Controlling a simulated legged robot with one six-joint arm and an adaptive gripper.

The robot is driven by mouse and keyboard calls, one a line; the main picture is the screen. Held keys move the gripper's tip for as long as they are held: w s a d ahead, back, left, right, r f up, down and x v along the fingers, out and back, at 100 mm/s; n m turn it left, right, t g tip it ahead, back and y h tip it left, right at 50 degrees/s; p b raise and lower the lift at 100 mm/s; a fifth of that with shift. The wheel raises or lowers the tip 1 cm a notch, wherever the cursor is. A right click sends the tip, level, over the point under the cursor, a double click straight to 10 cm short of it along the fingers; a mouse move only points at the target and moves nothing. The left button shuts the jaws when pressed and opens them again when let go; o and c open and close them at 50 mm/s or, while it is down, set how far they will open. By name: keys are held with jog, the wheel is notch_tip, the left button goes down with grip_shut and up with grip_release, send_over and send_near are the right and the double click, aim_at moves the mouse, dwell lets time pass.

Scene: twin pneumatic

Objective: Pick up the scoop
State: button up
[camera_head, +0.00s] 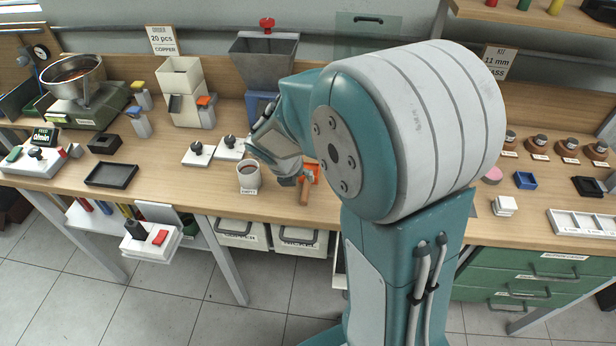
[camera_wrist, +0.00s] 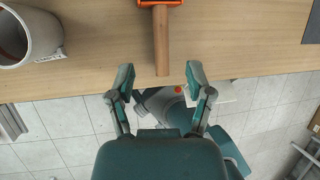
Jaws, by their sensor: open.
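The scoop (camera_wrist: 161,40) lies on the wooden bench top, with a brown wooden handle and an orange head that is cut off at the top of the wrist view. Its handle points toward the bench's front edge. In the head view the scoop (camera_head: 305,190) shows just right of my gripper, partly hidden by my arm. My gripper (camera_wrist: 160,82) is open and empty in the wrist view, its two fingers on either side of the line of the handle's end. The handle's end lies about level with the fingertips; I cannot tell the height gap.
A white cup (camera_head: 248,177) stands on the bench left of the scoop; it also shows in the wrist view (camera_wrist: 35,35). Two white plates with black knobs (camera_head: 198,151) lie further left. A grey hopper (camera_head: 264,65) stands behind. Bins hang below the front edge.

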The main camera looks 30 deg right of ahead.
aim_at(305, 187)
jog(key=x, duration=0.7)
jog(key=shift+w+d+f, duration=0.15)
jog(key=shift+d+f, duration=0.05)
grip_shut()
